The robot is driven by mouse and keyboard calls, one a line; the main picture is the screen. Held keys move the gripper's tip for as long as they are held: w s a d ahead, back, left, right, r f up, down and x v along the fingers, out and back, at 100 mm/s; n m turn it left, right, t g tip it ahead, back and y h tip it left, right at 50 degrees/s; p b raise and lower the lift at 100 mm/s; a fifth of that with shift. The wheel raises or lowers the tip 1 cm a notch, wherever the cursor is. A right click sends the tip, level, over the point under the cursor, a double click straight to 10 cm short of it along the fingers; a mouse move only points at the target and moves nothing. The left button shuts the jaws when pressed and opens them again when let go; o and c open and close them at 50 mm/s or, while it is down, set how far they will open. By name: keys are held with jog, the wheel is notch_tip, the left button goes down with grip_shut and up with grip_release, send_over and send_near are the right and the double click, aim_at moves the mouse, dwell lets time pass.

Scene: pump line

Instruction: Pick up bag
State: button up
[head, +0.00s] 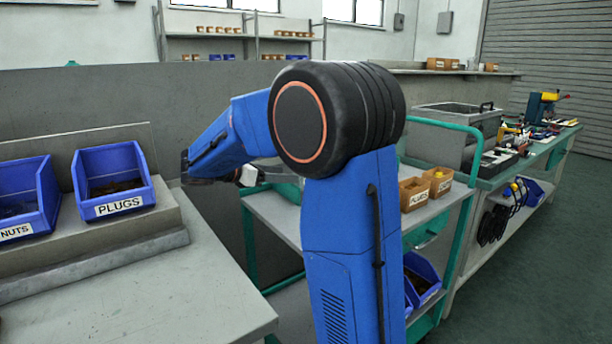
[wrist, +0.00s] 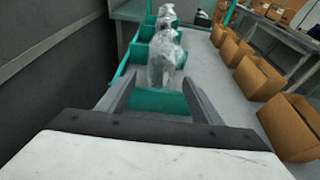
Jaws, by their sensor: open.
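A clear, crumpled plastic bag (wrist: 165,58) shows in the wrist view, straight ahead of my gripper (wrist: 158,82). It stands up out of a teal bin (wrist: 172,101). A second clear bag (wrist: 165,15) shows behind it, over another teal bin. My gripper's two grey fingers are spread wide, with nothing held between them. The near bag appears at or just beyond the fingertips; I cannot tell the exact distance. In the head view the bags are hidden behind my arm.
Orange-brown boxes (wrist: 258,77) line the right side of the grey cart shelf in the wrist view. A dark wall (wrist: 60,60) runs along the left. In the head view, the cart's green post (head: 462,230) stands to the right and a blue PLUGS bin (head: 115,180) to the left.

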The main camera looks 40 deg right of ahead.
jog(key=x, duration=1)
jog(key=shift+w+d+f, duration=0.1)
jog(key=shift+d, duration=0.1)
jog(key=c, duration=1.1)
